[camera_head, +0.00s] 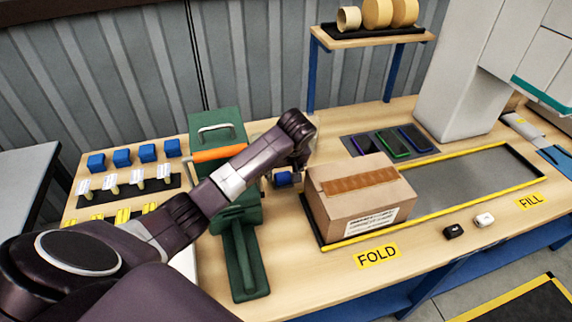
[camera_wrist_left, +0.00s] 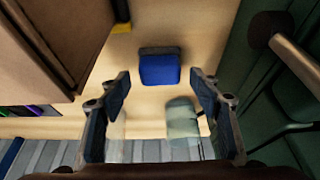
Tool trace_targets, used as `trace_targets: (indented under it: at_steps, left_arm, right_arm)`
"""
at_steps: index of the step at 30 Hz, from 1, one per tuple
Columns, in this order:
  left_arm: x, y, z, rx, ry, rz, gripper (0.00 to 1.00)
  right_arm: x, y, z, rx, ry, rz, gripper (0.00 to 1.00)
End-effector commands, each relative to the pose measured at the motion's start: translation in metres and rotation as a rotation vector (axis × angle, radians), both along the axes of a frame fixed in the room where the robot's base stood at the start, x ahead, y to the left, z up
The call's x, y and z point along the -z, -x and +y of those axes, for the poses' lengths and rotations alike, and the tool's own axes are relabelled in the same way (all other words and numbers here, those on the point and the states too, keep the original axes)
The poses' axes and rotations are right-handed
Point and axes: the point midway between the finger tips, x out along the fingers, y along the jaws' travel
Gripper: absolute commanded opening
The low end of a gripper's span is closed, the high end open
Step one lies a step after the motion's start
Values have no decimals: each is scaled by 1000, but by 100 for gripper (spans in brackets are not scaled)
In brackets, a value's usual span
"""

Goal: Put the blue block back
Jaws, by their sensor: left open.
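A blue block (camera_head: 283,179) stands on the wooden bench between the carton and the green machine. In the left wrist view the blue block (camera_wrist_left: 160,70) lies ahead, between the lines of the two fingers, with a dark edge along its far side. My left gripper (camera_head: 298,162) is over the bench close by the block, and its fingers (camera_wrist_left: 160,88) are spread apart with nothing between them. Several similar blue blocks (camera_head: 147,153) stand in a row at the bench's back left. My right gripper is not in view.
A closed, taped carton (camera_head: 360,215) stands right of the block, inside a yellow-edged area (camera_head: 470,180). The green machine (camera_head: 240,255) with an orange handle stands close on the left. A pale greenish object (camera_wrist_left: 182,118) shows near the fingers. White and yellow pieces stand at left.

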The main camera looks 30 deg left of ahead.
Motion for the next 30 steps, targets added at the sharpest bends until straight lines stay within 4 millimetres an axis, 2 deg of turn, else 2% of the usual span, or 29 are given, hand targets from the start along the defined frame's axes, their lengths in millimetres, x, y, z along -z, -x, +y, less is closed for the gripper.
trace_targets:
  at_steps: [6,13,19,30]
  left_arm:
    - [-45,11,-15,1,2,-6,57]
    - [-81,21,-26,1,0,-3,57]
    - [-93,25,-29,0,1,-1,57]
    - [-93,25,-29,0,0,0,57]
  right_arm:
    - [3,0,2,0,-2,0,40]
    - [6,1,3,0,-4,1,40]
    - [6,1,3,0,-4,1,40]
    - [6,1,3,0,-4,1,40]
